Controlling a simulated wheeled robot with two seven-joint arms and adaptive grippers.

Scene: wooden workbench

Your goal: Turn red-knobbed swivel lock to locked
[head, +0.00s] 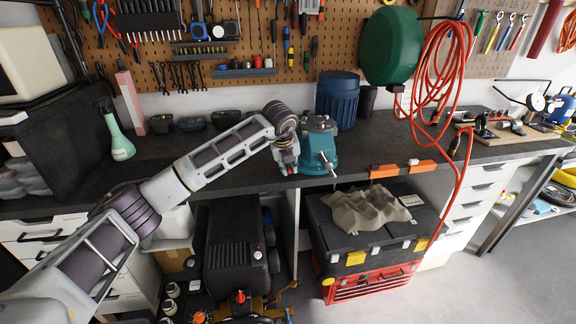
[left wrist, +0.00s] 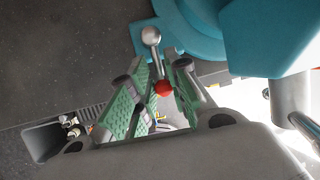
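The teal bench vise (head: 317,150) stands at the front edge of the dark workbench; its teal base (left wrist: 190,35) fills the top of the left wrist view. A small swivel lock lever beside the base ends in a red knob (left wrist: 163,88), with a silver ball (left wrist: 151,36) farther up. My left gripper (head: 287,164) is at the vise's left side, pointing down. In the left wrist view its green-padded fingers (left wrist: 158,92) are parted, one on each side of the red knob; contact is hard to tell. My right gripper is not in view.
The vise's handle (head: 328,166) juts out at the front right. A black toolbox (head: 340,235) stands below on the right. The bench left of the vise is mostly clear.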

